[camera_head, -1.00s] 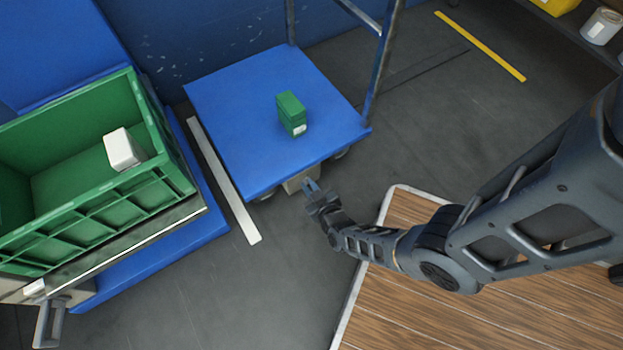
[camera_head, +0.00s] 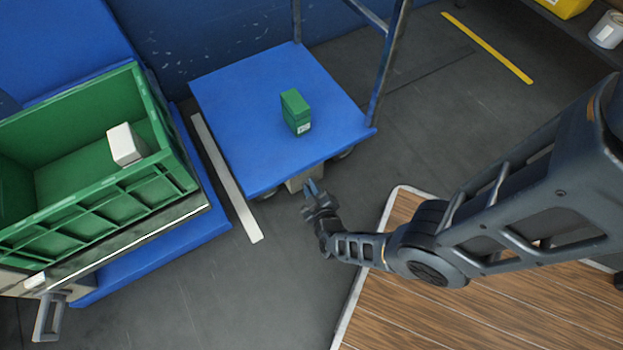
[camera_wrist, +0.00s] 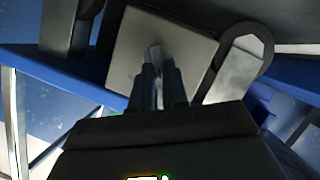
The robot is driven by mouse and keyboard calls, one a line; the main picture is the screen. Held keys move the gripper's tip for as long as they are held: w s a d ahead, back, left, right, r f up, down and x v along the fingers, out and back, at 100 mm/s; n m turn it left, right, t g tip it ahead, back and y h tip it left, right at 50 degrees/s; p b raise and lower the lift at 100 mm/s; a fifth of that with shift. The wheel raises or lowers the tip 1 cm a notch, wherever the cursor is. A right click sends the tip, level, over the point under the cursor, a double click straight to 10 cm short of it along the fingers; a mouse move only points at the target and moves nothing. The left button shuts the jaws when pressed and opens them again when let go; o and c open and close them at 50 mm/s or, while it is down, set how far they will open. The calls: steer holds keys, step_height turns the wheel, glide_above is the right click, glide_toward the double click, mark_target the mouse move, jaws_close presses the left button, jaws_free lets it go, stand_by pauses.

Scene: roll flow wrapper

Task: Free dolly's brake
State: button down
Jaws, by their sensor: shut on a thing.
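The blue dolly (camera_head: 245,100) stands at the centre of the head view, with a small green box (camera_head: 296,112) on its deck. A pale grey brake housing (camera_head: 298,183) sits under its front edge and shows as a grey plate (camera_wrist: 190,45) in the wrist view. My gripper (camera_head: 311,188) is at this housing, below the deck edge. In the wrist view my gripper (camera_wrist: 160,80) is shut on the small metallic brake lever (camera_wrist: 154,54) in front of the plate. Most of the lever is hidden by the fingers.
A second blue dolly (camera_head: 150,268) at left carries a green crate (camera_head: 95,205) with a white box (camera_head: 126,145) in it. A white floor strip (camera_head: 228,180) lies between the dollies. A wooden platform (camera_head: 440,310) is at lower right. Grey floor in front is clear.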

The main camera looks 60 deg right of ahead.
steer(key=shift+w, duration=0.35)
steer(key=c, duration=1.1)
jaws_free()
steer(key=shift+d+r, duration=0.1)
steer(key=shift+c, duration=0.2)
steer(key=p+v, duration=0.2)
steer(key=v, duration=0.6)
steer(key=shift+p, duration=0.4)
steer(key=shift+s, duration=0.2)
